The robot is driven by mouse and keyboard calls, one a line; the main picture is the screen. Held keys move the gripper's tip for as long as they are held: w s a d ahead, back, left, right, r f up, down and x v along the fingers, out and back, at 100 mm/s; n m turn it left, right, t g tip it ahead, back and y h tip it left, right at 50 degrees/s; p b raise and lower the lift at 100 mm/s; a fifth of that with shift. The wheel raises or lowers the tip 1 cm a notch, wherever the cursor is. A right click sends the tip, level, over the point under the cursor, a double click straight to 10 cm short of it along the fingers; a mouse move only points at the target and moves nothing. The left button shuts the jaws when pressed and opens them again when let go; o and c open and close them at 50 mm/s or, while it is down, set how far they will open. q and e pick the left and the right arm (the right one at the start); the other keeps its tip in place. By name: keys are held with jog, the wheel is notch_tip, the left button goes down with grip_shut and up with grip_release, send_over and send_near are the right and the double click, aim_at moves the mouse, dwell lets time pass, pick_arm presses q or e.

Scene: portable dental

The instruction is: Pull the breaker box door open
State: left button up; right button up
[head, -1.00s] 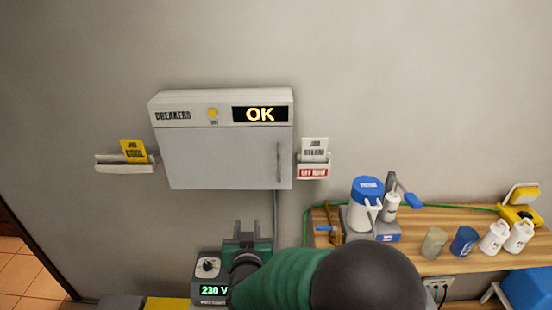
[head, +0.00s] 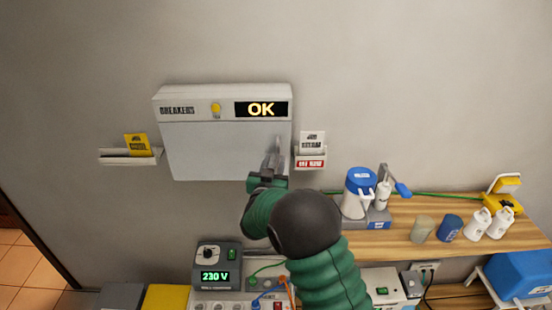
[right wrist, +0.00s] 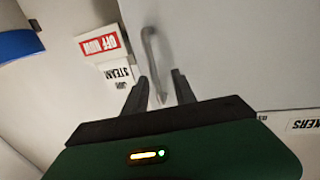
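The breaker box (head: 225,106) is on the wall, with a yellow button and an "OK" display. Its pale grey door (head: 212,150) looks closed. The upright metal handle (right wrist: 151,50) is at the door's right side; in the head view my gripper partly covers it. My right gripper (head: 273,160) is at the handle. In the right wrist view my right gripper (right wrist: 160,75) is open, its fingers apart, with one end of the handle showing between them. I cannot tell whether they touch it. My left gripper is not in view.
A small holder with cards and a red "OFF NOW" label (head: 310,163) is close right of the box. A shelf with a yellow card (head: 137,144) is on the left. Below are a 230 V unit (head: 217,262) and a wooden counter (head: 390,236) with cups and bottles.

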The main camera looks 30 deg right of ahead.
jog(key=shift+w+d+f, duration=0.15)
jog(key=shift+w+d, duration=0.2)
jog(key=shift+d, duration=0.4)
jog(key=shift+d+f, duration=0.15)
jog(key=shift+d, duration=0.3)
jog(key=c, duration=0.5)
jog(key=shift+c, duration=1)
jog(key=shift+a+r, duration=0.2)
jog(key=shift+a, duration=0.4)
grip_shut()
jog(key=shift+w+d, duration=0.1)
jog(key=shift+d, duration=0.25)
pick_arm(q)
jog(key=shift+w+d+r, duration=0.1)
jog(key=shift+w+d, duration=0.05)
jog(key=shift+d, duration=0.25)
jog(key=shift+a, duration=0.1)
pick_arm(e)
jog(key=shift+a, duration=0.1)
